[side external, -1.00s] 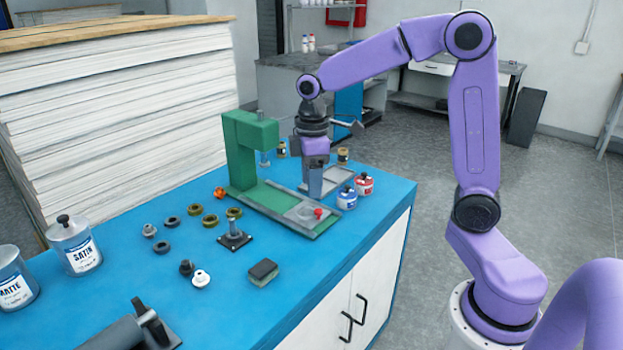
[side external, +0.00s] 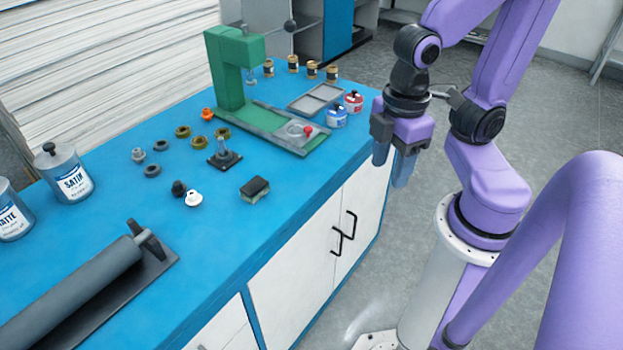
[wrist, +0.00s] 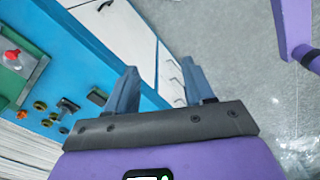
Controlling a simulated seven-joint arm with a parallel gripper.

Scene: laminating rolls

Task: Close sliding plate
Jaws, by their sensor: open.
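The green press (side external: 228,70) stands on the blue bench, with a green base running toward the front right. The sliding plate (side external: 290,127) is a grey plate lying in that base, with a round disc and a red knob (side external: 308,131) at its outer end, out from under the press head. In the wrist view the red knob (wrist: 11,54) shows at the left edge. My gripper (side external: 392,170) is open and empty, fingers pointing down, right of the bench edge and apart from the plate. Its two fingers also show in the wrist view (wrist: 160,88).
Blue (side external: 336,116) and red-labelled (side external: 354,101) jars and a grey tray (side external: 316,98) sit right of the press. Several rings, a small black stand (side external: 225,158) and a sponge (side external: 254,187) lie in front. A roller (side external: 75,290) lies at the front left.

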